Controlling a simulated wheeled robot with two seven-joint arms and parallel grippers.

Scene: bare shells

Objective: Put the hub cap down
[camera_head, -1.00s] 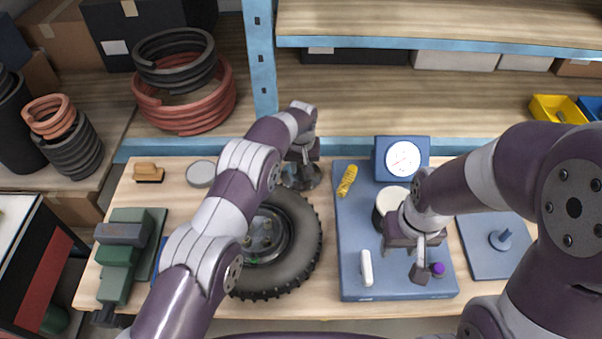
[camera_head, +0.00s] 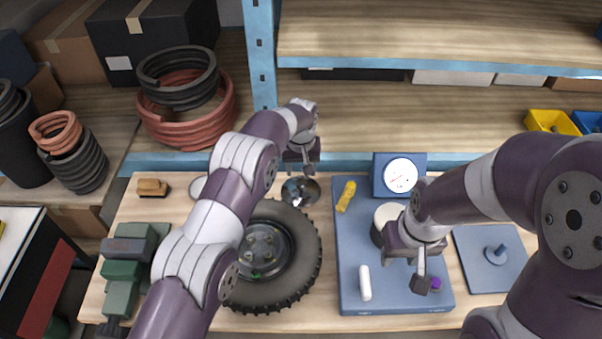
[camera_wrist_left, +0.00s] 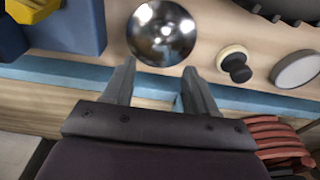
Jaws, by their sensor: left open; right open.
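The hub cap (camera_head: 300,191) is a shiny, mirror-like silver dome. It rests on the workbench just behind the black-tyred wheel (camera_head: 310,255), apart from it. It also shows whole in the left wrist view (camera_wrist_left: 161,33), past the fingertips. My left gripper (camera_head: 301,166) is open and empty, just behind and above the hub cap, with a gap between them. In the left wrist view its two fingers (camera_wrist_left: 159,70) stand apart with nothing between them. My right gripper (camera_head: 406,272) is open and empty above the blue board. My left arm hides part of the wheel.
The blue board (camera_head: 350,222) carries a dial gauge (camera_head: 400,175), a white-topped cylinder (camera_head: 386,220), a yellow item (camera_head: 346,196) and a white stick (camera_head: 365,283). A round cream-and-black item (camera_wrist_left: 235,63) and a grey disc (camera_wrist_left: 297,70) lie near the hub cap. Blue-edged shelving stands behind.

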